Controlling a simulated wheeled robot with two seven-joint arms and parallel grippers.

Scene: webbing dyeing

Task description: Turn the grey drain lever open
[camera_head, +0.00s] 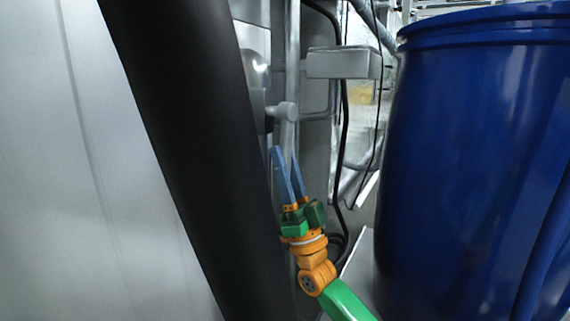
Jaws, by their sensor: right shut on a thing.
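The grey drain lever (286,128) hangs down from a grey round hub (283,109) near the middle of the head view. My right gripper (287,156), with blue-grey fingers on a green and orange wrist, reaches up from below. Its fingers are shut on the lower part of the lever, one on each side. The lever's lower end is partly hidden between the fingers. My left gripper is not in view.
A large blue drum (475,150) fills the right side, close to my right arm. A grey box (340,63) sits above and right of the lever. Dark cables (343,130) hang behind. A broad black form (195,130) crosses the left side and hides what lies behind it.

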